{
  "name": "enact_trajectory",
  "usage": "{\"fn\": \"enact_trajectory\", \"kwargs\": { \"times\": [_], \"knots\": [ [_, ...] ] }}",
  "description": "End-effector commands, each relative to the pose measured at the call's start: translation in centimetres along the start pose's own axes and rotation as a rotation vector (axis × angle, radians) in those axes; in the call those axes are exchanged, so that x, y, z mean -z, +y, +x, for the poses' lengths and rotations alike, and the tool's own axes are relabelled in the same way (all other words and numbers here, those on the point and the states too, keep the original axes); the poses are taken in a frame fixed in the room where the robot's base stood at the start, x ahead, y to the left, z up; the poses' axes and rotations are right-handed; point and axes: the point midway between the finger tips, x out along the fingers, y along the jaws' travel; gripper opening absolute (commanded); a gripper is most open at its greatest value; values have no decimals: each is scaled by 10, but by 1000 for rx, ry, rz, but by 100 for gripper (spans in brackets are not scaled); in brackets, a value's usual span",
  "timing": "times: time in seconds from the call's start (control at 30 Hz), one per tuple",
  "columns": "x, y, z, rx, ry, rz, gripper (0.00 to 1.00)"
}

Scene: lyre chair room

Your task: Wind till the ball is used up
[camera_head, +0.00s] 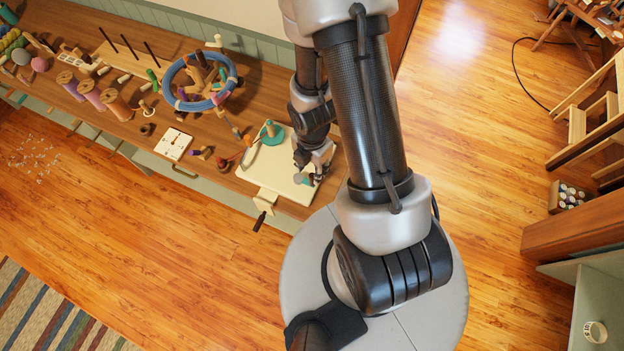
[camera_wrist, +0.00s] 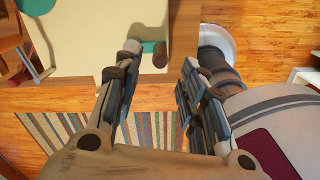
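A cream board (camera_head: 272,180) lies on the workbench's right end, and it also shows in the wrist view (camera_wrist: 95,35). A teal disc with an upright post (camera_head: 271,133) stands at its back; the disc's edge shows in the wrist view (camera_wrist: 36,6). A small teal piece (camera_wrist: 148,46) with a brown knob (camera_wrist: 160,56) sits at the board's edge. My gripper (camera_wrist: 161,65) is open, its fingers apart around or just above this knob; I cannot tell if they touch it. In the head view my gripper (camera_head: 312,169) is over the board's right side. I cannot make out which thing is the ball.
A blue ring (camera_head: 232,85) of strands, wooden spools (camera_head: 116,104) and a white pegged board (camera_head: 173,144) crowd the bench leftward. A dark-handled clamp (camera_head: 260,220) hangs off the front edge. Floor is open in front; a wooden rack (camera_head: 580,120) stands right.

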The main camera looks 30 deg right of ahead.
Motion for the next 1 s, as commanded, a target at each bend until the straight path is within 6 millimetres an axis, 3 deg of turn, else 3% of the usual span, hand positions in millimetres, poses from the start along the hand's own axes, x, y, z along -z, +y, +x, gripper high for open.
{"fn": "enact_trajectory", "kwargs": {
  "times": [0.87, 1.0],
  "knots": [
    [0, 0, 74, 0, 0, 0, 38],
    [0, 0, 71, 0, 0, 0, 38]
  ]
}}
